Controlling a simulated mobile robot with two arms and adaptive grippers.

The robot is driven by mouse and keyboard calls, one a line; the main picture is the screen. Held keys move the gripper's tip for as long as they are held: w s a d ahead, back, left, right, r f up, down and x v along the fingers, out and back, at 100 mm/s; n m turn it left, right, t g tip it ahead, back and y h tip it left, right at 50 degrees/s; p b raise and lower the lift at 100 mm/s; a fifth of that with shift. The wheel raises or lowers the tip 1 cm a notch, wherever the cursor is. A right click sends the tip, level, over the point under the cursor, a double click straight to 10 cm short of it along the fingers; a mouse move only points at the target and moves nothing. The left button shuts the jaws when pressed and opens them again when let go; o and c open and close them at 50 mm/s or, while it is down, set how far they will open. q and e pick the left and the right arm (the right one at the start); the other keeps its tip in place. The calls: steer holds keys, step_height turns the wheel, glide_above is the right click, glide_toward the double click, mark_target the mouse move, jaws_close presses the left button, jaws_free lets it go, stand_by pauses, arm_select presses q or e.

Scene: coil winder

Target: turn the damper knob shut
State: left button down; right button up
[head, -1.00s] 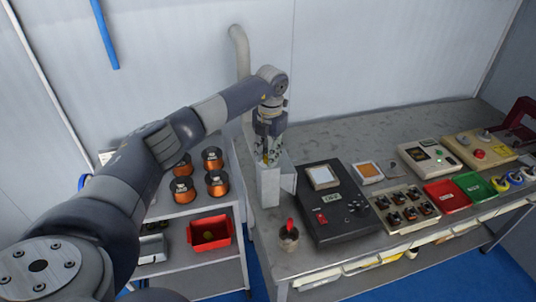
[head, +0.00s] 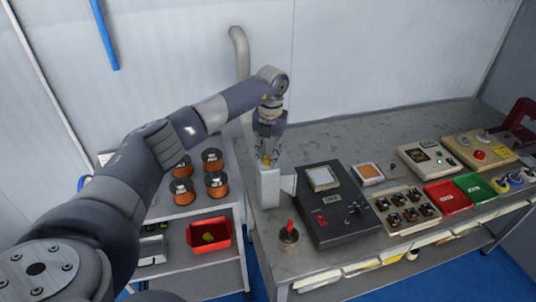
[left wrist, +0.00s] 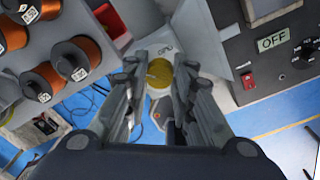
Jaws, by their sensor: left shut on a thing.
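The damper knob is a round yellow knob (left wrist: 160,73) on top of a pale grey box (head: 268,188) at the table's left end. My left gripper (head: 269,157) points down over the box, its fingers on either side of the knob and shut on it. In the left wrist view the knob lies between the two finger tips. The fingers partly hide the knob in the head view, and its marking is too small to read. My right gripper is in neither view.
A black control unit (head: 340,228) with an OFF label stands close to the right of the box. A cup with a red-handled thing (head: 289,236) stands in front. A shelf with copper spools (head: 215,184) and a red bin (head: 192,234) is at left.

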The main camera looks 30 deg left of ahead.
arm_select(q)
steer(key=c, duration=1.3)
jaws_free()
steer(key=shift+c, duration=0.2)
step_height(320, 180, up, 12)
steer(key=shift+d, duration=0.25)
steer(key=shift+w, duration=0.1)
